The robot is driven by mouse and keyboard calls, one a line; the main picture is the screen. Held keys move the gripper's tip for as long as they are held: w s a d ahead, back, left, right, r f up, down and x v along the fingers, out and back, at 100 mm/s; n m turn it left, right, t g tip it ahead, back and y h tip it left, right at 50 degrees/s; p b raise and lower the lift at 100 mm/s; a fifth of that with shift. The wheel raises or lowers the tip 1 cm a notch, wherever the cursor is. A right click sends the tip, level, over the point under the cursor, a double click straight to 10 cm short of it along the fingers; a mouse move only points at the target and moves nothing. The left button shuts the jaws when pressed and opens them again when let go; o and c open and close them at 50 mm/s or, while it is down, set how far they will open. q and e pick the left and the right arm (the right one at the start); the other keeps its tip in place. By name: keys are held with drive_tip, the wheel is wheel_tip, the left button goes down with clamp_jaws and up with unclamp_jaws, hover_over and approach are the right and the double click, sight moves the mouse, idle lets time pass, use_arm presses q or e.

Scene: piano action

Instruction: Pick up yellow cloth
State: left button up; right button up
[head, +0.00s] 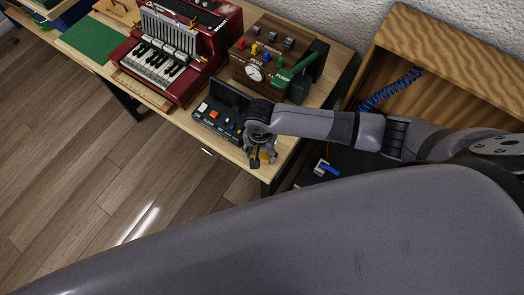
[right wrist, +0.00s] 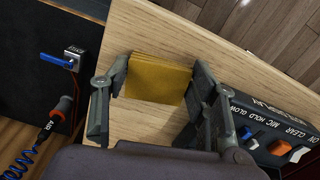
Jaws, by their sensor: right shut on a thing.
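The yellow cloth (right wrist: 158,78) is a small folded rectangle at the top middle of the right wrist view, above the light wood table top. My right gripper (right wrist: 160,92) is shut on it, with one finger at each side edge of the cloth. In the head view my right gripper (head: 261,157) points down at the table's front right corner, and only a little of the yellow cloth (head: 270,154) shows beside the fingers. The rest is hidden by the gripper. My left gripper is not in view.
A dark box with coloured buttons (head: 218,113) stands close beside the gripper. Behind it are a brown box with a gauge and green handle (head: 270,62) and a red accordion-like keyboard (head: 170,50). A wooden cabinet (head: 450,50) with a blue coiled hose (head: 390,90) is at right.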

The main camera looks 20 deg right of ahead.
sight(261, 154)
drive_tip(key=shift+c, duration=0.7)
drive_tip(key=shift+r, duration=0.15)
drive_tip(key=shift+r, duration=0.3)
wheel_tip(261, 154, up, 19)
drive_tip(key=o, duration=0.4)
drive_tip(key=c, duration=0.5)
drive_tip(key=shift+r+b, duration=0.1)
drive_tip(key=shift+b, duration=0.2)
